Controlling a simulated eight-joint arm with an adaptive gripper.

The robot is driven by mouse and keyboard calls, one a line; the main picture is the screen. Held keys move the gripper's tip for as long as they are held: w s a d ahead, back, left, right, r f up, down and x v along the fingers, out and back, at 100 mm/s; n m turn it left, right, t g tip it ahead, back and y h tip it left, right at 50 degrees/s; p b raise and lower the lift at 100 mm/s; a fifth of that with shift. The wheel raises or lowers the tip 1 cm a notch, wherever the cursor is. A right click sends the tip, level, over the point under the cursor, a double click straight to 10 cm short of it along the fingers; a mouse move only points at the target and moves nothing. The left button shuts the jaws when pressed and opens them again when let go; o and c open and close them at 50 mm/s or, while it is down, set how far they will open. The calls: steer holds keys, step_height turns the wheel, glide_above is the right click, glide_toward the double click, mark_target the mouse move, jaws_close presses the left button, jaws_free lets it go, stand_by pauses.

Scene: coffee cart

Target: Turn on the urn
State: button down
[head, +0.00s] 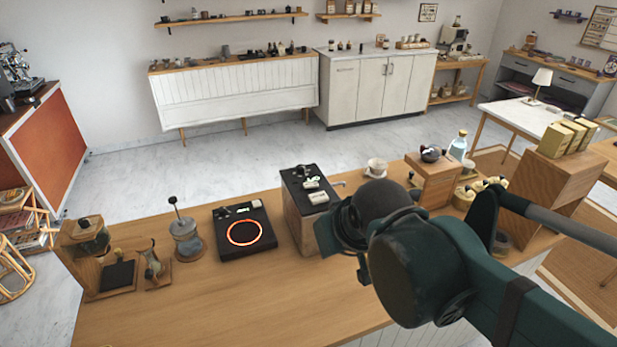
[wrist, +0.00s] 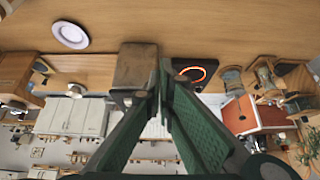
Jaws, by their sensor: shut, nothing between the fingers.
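The box-shaped unit with a black top and small switches (head: 306,190), which seems to be the urn, stands on the wooden counter in the middle of the head view. A small metal tap-like piece shows at its right. In the wrist view, which is upside down, the box's plain brownish front (wrist: 136,66) is just left of my fingertips. My gripper (wrist: 161,72) is shut and empty, with its fingers together close to the box. I cannot tell whether they touch it. In the head view my wrist hides the fingers and the box's lower right side.
Left of the box is a black hotplate (head: 244,231) with a glowing orange ring. A French press (head: 186,240) and a wooden grinder (head: 95,258) stand further left. A white cup (head: 376,168) and a wooden stand (head: 436,180) are to the right. The front left counter is clear.

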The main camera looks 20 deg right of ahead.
steer(key=w+d+r+g+p, duration=0.1)
steer(key=w+r+g+p, duration=0.15)
steer(key=w+r, duration=0.4)
step_height(320, 180, up, 4)
steer(key=g+y+p, duration=0.2)
steer(key=g+p, duration=0.2)
steer(key=p, duration=0.3)
glide_above(306, 185)
steer(key=s+d, duration=0.1)
steer(key=d, duration=0.1)
steer(key=shift+w+d, duration=0.45)
steer(key=shift+w, duration=0.05)
steer(key=shift+f, duration=0.15)
steer(key=f, duration=0.4)
steer(key=a+f, duration=0.1)
steer(key=f, duration=0.4)
steer(key=a+f, duration=0.1)
steer(key=f, duration=0.3)
steer(key=shift+a+f, duration=0.1)
steer(key=shift+f, duration=0.2)
steer(key=shift+a+f, duration=0.1)
stand_by(0.3)
